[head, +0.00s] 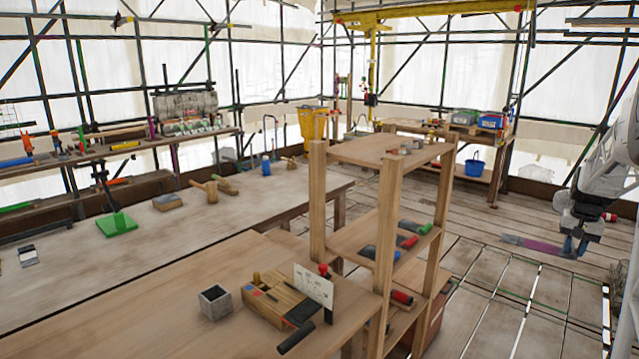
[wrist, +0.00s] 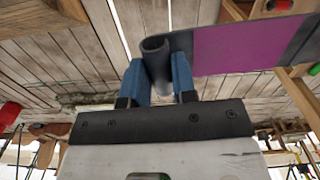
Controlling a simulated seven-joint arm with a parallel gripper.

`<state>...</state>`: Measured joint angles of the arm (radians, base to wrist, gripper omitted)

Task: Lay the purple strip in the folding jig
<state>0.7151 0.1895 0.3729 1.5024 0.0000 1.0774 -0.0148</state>
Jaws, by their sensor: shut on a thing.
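The purple strip (head: 541,245) is in the air at the right of the head view, roughly level, with grey ends. My gripper (head: 574,247) is at its right end. In the wrist view, the blue fingers of my gripper (wrist: 160,82) are shut on the strip's grey rolled end. The strip's purple middle (wrist: 240,45) extends to the right there. A wooden fixture (head: 272,301) with pegs, a dark bar and a white card is on the front bench, far from my gripper; it may be the folding jig, but I cannot be sure.
A wooden shelf rack (head: 388,215) with rollers stands between the front bench (head: 140,325) and my gripper. A small grey box (head: 215,302) sits beside the wooden fixture. A blue bucket (head: 473,174) hangs or stands at the back right. Plank floor lies open below the strip.

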